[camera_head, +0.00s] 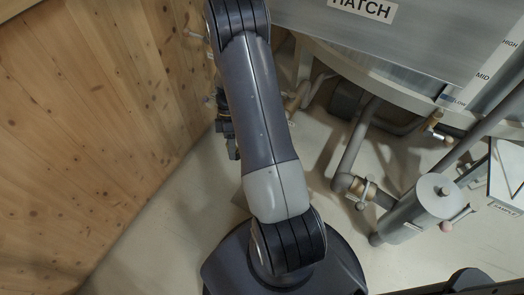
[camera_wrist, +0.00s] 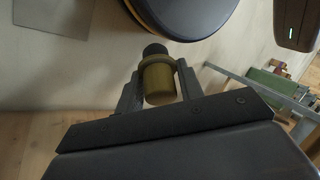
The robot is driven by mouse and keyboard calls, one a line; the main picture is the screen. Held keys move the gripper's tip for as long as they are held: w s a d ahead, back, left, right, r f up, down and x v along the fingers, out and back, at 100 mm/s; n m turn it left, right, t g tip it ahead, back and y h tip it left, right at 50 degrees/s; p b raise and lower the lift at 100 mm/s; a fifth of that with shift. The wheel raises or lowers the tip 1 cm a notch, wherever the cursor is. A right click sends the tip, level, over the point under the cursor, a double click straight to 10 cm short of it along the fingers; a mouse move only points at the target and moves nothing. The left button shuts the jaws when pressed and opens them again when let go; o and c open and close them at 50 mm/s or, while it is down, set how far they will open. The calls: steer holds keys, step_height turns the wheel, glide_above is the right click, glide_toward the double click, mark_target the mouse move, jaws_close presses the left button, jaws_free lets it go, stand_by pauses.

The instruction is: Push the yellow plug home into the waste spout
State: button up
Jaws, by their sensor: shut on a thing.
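The yellow plug (camera_wrist: 158,84) shows in the wrist view between the two fingers of my gripper (camera_wrist: 159,80), which is shut on it. The plug has a wider collar and a dark round end that points away from my gripper toward the top of the picture. In the head view my arm hides most of my gripper, and I cannot make out the plug there. I cannot identify the waste spout for sure in either view.
A wooden wall (camera_head: 90,120) stands at the left. The metal mixer body with the HATCH label (camera_head: 361,9) is at the top right. Pipes (camera_head: 355,150) and a grey cylinder (camera_head: 425,210) stand below it.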

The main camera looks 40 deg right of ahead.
steer(key=s+d+f+n+t+h+b, duration=0.1)
steer(key=d+f+n+t+h, duration=0.1)
steer(key=d+f+n+h, duration=0.3)
steer(key=s+d+f+n+t+h, duration=0.1)
steer(key=d+f+n+t+h, duration=0.2)
steer(key=n+h, duration=1.1)
steer(key=d+f+h, duration=0.1)
steer(key=d+f, duration=0.1)
steer(key=d, duration=0.1)
steer(key=shift+b, duration=0.4)
steer(key=shift+w+a, duration=0.15)
steer(key=shift+w+d+r+b, duration=0.1)
steer(key=shift+w+d+b, duration=0.2)
steer(key=shift+d, duration=0.6)
steer(key=shift+w+d+f+b, duration=0.1)
steer(key=shift+w+d+b, duration=0.25)
steer(key=shift+d, duration=0.55)
steer(key=shift+w+d+r+b, duration=0.15)
steer(key=shift+w+d, duration=0.3)
steer(key=shift+d, duration=0.45)
steer(key=shift+b, duration=0.4)
steer(key=shift+w+d+b, duration=0.15)
steer(key=shift+w+d, duration=0.05)
steer(key=shift+d, duration=0.3)
steer(key=shift+w+d+b, duration=0.15)
steer(key=shift+w+d, duration=0.05)
steer(key=shift+d, duration=0.3)
steer(key=shift+d+b, duration=0.1)
steer(key=shift+b, duration=0.25)
stand_by(0.8)
